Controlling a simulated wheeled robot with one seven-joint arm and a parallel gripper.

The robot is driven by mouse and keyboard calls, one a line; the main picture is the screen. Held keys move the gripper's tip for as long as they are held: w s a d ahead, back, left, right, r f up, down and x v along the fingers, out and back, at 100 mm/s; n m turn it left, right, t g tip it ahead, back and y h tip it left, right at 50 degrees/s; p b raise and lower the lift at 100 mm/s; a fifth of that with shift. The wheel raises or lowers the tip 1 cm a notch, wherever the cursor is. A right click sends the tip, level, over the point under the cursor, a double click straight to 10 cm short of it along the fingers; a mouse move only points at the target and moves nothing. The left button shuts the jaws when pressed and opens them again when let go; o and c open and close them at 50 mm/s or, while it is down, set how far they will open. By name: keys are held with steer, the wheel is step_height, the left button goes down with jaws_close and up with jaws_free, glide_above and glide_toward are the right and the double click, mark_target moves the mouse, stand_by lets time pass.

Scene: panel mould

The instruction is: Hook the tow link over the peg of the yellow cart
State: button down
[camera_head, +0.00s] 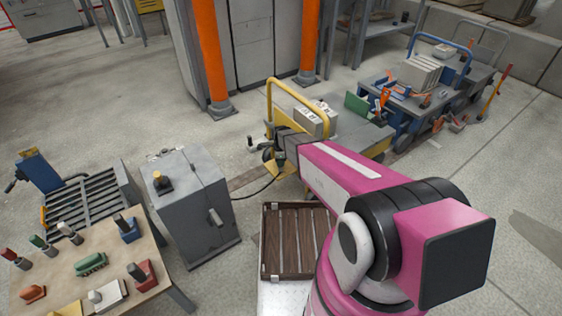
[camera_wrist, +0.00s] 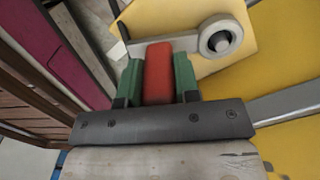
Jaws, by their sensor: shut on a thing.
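In the wrist view my gripper (camera_wrist: 158,82) has its two green fingers closed on the red grip (camera_wrist: 158,60) of the tow link. The link's grey bar runs right to a round ring end (camera_wrist: 206,38). A round peg end (camera_wrist: 222,41) shows inside the ring, so the ring appears to lie around it; how far down it sits I cannot tell. A pale yellow plate lies behind the ring. In the head view the yellow cart (camera_head: 345,135) stands beyond my arm, and my gripper (camera_head: 268,155) is at its near left corner, with the link mostly hidden.
A grey cabinet (camera_head: 192,205) stands left of the cart, and a slatted wooden crate (camera_head: 265,240) is in front. A blue cart (camera_head: 405,105) stands behind right. A table (camera_head: 150,250) with several small items is at front left. Open floor lies right.

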steer(key=shift+f, duration=0.8)
steer(key=c, duration=0.8)
jaws_free()
steer(key=r, duration=1)
steer(key=shift+s+d+r, duration=0.2)
steer(key=shift+s+r, duration=0.1)
steer(key=shift+r, duration=0.1)
